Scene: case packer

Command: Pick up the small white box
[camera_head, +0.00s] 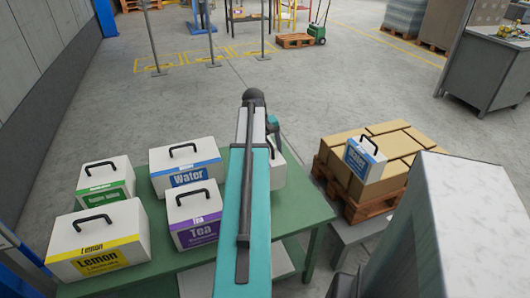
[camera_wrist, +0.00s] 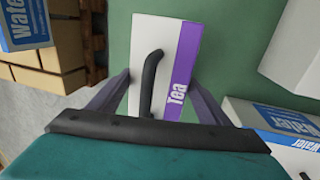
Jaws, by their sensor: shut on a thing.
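A small white box with a purple Tea stripe and a black handle (camera_wrist: 145,40) is between the fingers of my gripper (camera_wrist: 160,78) in the wrist view. The fingers are shut on its two sides. In the head view a white box (camera_head: 279,172) shows beside my arm, mostly hidden by it, and appears to be the same box. I cannot tell whether it touches the table. My fingers are hidden in the head view. Another white Tea box (camera_head: 195,216) stands on the green table (camera_head: 305,212) left of my arm.
A Water box (camera_head: 187,170), a green-labelled box (camera_head: 105,180) and a yellow Lemon box (camera_head: 98,240) stand on the table's left. At right, brown cartons on a wooden pallet (camera_head: 350,205) carry another Water box (camera_head: 364,160).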

